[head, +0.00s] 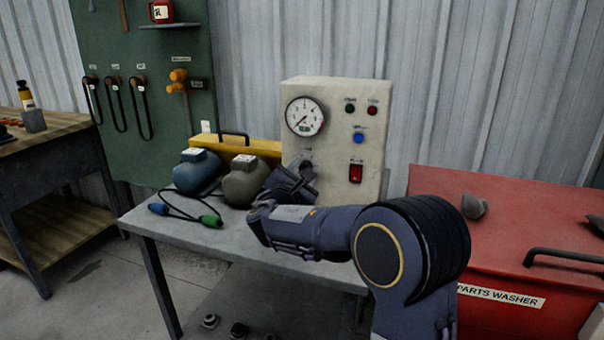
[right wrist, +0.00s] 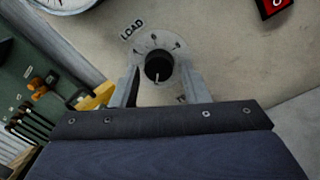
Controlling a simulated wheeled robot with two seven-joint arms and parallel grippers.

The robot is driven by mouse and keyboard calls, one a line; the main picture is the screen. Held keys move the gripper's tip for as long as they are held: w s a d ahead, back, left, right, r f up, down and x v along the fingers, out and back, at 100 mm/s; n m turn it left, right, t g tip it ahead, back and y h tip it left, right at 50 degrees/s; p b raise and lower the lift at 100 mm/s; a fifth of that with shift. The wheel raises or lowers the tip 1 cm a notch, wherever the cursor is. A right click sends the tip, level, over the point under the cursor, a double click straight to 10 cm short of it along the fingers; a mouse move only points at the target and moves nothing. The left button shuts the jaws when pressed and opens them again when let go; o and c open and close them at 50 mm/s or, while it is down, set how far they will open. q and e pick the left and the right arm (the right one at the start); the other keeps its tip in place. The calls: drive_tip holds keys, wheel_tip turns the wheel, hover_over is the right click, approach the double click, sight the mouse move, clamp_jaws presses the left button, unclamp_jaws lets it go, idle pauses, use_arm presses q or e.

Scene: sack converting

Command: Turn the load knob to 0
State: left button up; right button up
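The load knob (right wrist: 158,68) is a small black knob on a pale round dial plate with marks, under the LOAD label (right wrist: 132,29) in the right wrist view. A light pointer line on the knob runs toward the bottom of that view. My right gripper (right wrist: 161,72) is open, with one finger on each side of the knob and a visible gap at both sides. In the head view my right gripper (head: 290,184) is at the lower left of the beige control panel (head: 333,100) and hides the knob. My left gripper is not in view.
The panel carries a gauge (head: 305,116), small round lamps or buttons and a red switch (head: 356,171). A blue-grey rounded object (head: 198,173), an olive one (head: 248,183) and a cable lie left on the grey table (head: 200,236). A red parts washer (head: 500,220) stands right.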

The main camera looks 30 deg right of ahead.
drive_tip(key=shift+o, duration=0.7)
drive_tip(key=v, duration=0.7)
drive_tip(key=shift+s+a, duration=0.25)
drive_tip(key=shift+a, duration=0.05)
